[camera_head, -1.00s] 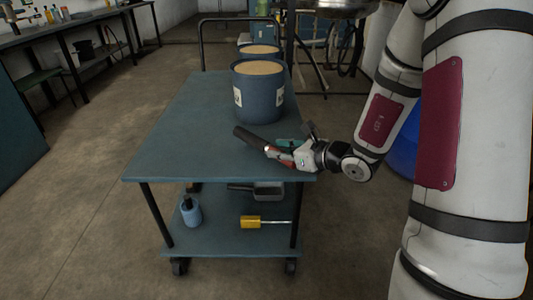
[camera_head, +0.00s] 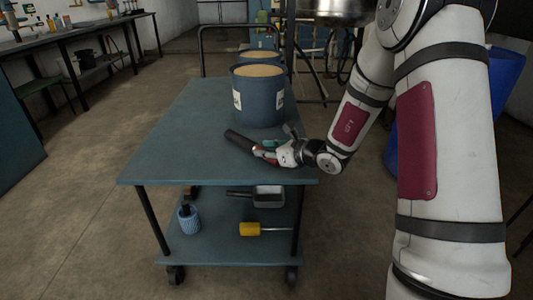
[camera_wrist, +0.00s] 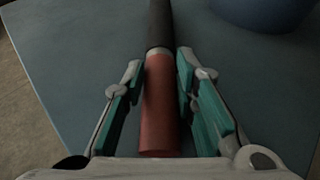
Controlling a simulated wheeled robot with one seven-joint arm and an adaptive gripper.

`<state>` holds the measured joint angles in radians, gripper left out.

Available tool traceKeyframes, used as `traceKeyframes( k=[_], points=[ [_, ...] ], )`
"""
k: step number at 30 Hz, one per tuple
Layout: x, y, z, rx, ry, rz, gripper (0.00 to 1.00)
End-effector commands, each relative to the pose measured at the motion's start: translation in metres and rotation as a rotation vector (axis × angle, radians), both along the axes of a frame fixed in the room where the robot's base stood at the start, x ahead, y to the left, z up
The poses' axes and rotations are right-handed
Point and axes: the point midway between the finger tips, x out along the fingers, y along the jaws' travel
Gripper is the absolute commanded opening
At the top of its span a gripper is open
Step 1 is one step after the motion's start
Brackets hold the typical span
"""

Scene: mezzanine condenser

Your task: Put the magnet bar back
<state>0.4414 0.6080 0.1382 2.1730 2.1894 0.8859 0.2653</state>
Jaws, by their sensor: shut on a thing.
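The magnet bar has a dark rod (camera_head: 239,140) and a red grip (camera_wrist: 162,105), with a pale ring between them in the wrist view. My gripper (camera_head: 262,150) is shut on the red grip, with a teal-padded finger on either side of it in the wrist view (camera_wrist: 160,95). The bar lies low over the blue-grey cart top (camera_head: 180,150), its dark end pointing to the far left. I cannot tell whether it touches the cart top.
A blue tub (camera_head: 259,98) with tan contents stands just beyond the bar, and a second tub (camera_head: 260,55) behind it. The left of the cart top is clear. The lower shelf holds a blue container (camera_head: 189,220), a grey scoop (camera_head: 268,197) and a yellow-handled tool (camera_head: 250,229).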

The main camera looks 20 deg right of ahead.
Motion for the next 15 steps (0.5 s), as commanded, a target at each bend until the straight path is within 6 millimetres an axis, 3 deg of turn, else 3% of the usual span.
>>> traceKeyframes(
  k=[8,9,10,11,15],
  points=[
    [0.0004,0.0002,-0.0026,0.000,-0.002,0.000,0.00],
    [-0.0001,0.0001,-0.0025,-0.001,0.000,0.000,0.35],
    [0.0000,0.0001,-0.0023,0.000,0.000,0.000,0.42],
    [-0.0001,0.0001,-0.0022,0.000,0.000,0.000,0.46],
    [0.0000,0.0001,-0.0021,0.000,0.000,0.000,0.46]
  ],
)
